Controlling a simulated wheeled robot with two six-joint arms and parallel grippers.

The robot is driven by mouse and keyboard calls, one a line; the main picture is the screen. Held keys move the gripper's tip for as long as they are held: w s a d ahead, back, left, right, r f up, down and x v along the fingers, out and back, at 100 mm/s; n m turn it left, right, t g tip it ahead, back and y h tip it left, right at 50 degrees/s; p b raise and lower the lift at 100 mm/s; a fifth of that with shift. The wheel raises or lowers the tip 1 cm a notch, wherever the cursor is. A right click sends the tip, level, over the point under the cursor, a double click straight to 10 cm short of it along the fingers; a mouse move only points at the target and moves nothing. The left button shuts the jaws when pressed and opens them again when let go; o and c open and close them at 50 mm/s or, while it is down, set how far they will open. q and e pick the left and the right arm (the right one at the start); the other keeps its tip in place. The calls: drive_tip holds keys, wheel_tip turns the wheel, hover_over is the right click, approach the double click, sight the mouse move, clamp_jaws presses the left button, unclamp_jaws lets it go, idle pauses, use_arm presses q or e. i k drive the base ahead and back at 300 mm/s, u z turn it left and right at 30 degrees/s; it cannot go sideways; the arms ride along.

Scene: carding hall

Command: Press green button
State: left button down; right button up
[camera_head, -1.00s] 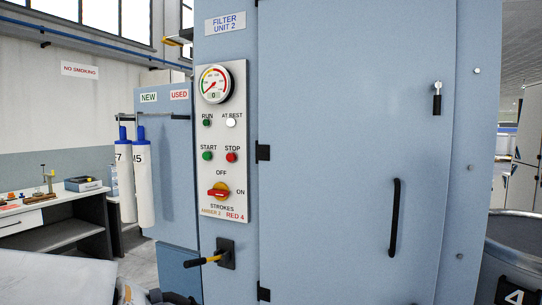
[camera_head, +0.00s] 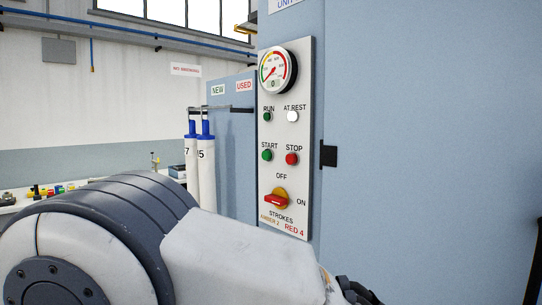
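The green START button (camera_head: 267,155) sits on the grey control panel (camera_head: 291,225) of the blue filter unit, left of the red STOP button (camera_head: 292,159). A green RUN lamp (camera_head: 267,117) is above it, beside a bright white AT REST lamp (camera_head: 292,116). My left arm fills the lower left in front of the panel's lower edge. Neither gripper can be made out; dark parts at the bottom centre are too cut off to tell. Nothing touches the green button.
A round gauge (camera_head: 278,70) tops the panel. A red rotary switch (camera_head: 276,199) is below the buttons. White filter tubes (camera_head: 206,178) with blue caps hang to the left. A bench (camera_head: 40,200) with small items stands at far left. A large blue door (camera_head: 430,150) fills the right.

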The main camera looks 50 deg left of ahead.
sight(266, 155)
drive_tip(key=u, duration=0.35)
drive_tip(key=i, duration=0.65)
drive_tip(key=u, duration=1.1)
drive_tip(key=i, duration=0.5)
drive_tip(key=u, duration=0.5)
